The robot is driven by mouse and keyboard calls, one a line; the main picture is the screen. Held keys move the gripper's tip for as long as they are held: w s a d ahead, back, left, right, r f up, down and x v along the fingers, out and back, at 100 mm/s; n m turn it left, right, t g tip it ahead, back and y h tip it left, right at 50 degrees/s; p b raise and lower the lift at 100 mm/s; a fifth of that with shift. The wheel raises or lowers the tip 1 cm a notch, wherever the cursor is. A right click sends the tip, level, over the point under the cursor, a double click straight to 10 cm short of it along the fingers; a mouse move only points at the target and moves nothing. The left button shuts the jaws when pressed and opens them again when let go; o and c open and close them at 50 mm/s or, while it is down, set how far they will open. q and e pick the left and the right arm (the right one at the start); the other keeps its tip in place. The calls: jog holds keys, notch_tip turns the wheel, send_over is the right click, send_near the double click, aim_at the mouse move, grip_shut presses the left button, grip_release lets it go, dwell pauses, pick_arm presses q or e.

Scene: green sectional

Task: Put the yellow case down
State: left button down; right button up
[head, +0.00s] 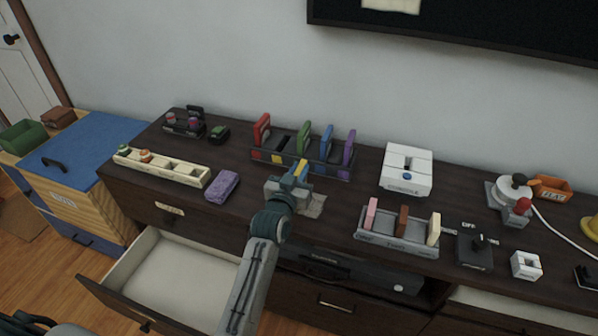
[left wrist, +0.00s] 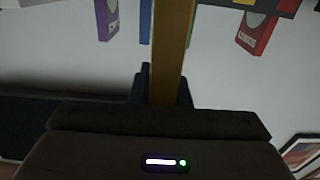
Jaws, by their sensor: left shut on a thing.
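My left gripper (head: 298,178) is shut on the yellow case (head: 301,168) and holds it just in front of the case rack (head: 325,172). In the left wrist view the yellow case (left wrist: 172,50) runs up from between the fingers. The rack holds a red case (head: 262,129), a green case (head: 304,137), a blue case (head: 326,141) and a purple case (head: 349,149). A yellow-marked slot between red and green has no standing case. I cannot tell whether the held case touches the rack. My right gripper is not in view.
A second rack (head: 396,243) with pink, brown and cream cases stands to the right, a white console (head: 406,170) behind it. A purple block (head: 222,187) and cream tray (head: 160,168) lie left. An open drawer (head: 165,275) juts out below.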

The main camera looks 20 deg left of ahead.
pick_arm(q)
jog(key=c, duration=1.8)
grip_release()
jog(key=shift+f, duration=0.15)
jog(key=o, duration=0.4)
jog(key=shift+o, duration=0.2)
